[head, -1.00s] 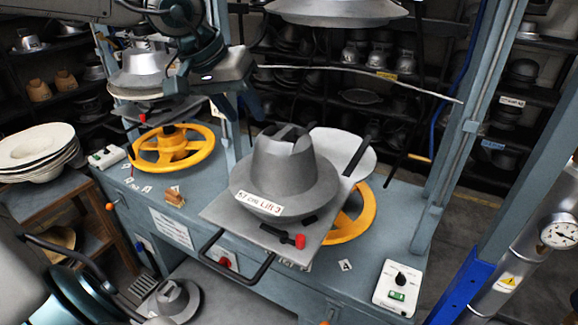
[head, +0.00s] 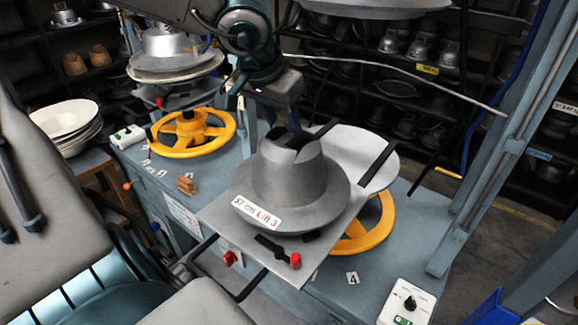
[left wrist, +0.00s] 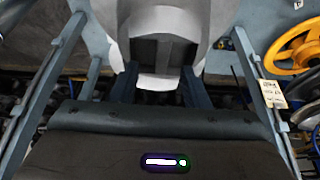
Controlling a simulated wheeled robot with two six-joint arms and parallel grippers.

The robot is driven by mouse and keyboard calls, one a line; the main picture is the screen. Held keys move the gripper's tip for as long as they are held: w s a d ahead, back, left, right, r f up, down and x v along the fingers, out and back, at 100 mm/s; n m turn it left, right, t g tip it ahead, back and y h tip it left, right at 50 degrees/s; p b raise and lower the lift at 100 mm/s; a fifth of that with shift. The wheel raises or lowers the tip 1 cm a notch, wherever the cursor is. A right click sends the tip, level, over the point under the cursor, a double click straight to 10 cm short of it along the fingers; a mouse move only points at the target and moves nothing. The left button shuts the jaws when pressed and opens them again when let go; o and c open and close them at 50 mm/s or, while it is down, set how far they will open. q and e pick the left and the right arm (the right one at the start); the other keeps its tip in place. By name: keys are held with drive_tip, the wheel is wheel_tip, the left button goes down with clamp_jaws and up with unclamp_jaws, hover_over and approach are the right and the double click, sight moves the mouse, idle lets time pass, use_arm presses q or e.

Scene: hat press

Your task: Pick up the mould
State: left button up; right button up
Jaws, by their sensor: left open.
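The mould (head: 290,180) is a grey metal hat shape with a wide brim and a label reading 57 cm Lift 3. It sits upright on a flat metal plate (head: 325,250) with a front handle. A dark recess is in its crown. My left gripper (head: 270,118) is open, pointing down at the crown from above. In the left wrist view the fingers (left wrist: 160,80) lie to either side of the crown recess of the mould (left wrist: 165,22). I cannot tell whether they touch it. My right gripper is not in view.
A yellow handwheel (head: 190,133) stands left of the mould; another (head: 372,222) is partly hidden under the plate. A press column (head: 500,150) rises at right. A hat-shaped part (head: 370,8) hangs overhead. A control box (head: 408,303) is at the lower right.

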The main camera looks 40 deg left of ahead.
sight(290, 136)
use_arm(q)
drive_tip(key=shift+w+f, duration=0.25)
drive_tip(key=shift+w, duration=0.05)
drive_tip(key=p+x, duration=0.1)
drive_tip(key=x, duration=0.2)
drive_tip(key=shift+a+f+p, duration=0.25)
drive_tip(key=shift+p, duration=0.1)
drive_tip(key=shift+w+a+f, duration=0.1)
drive_tip(key=shift+w+f, duration=0.15)
drive_tip(key=shift+f, duration=0.3)
drive_tip(key=shift+w, duration=0.15)
clamp_jaws()
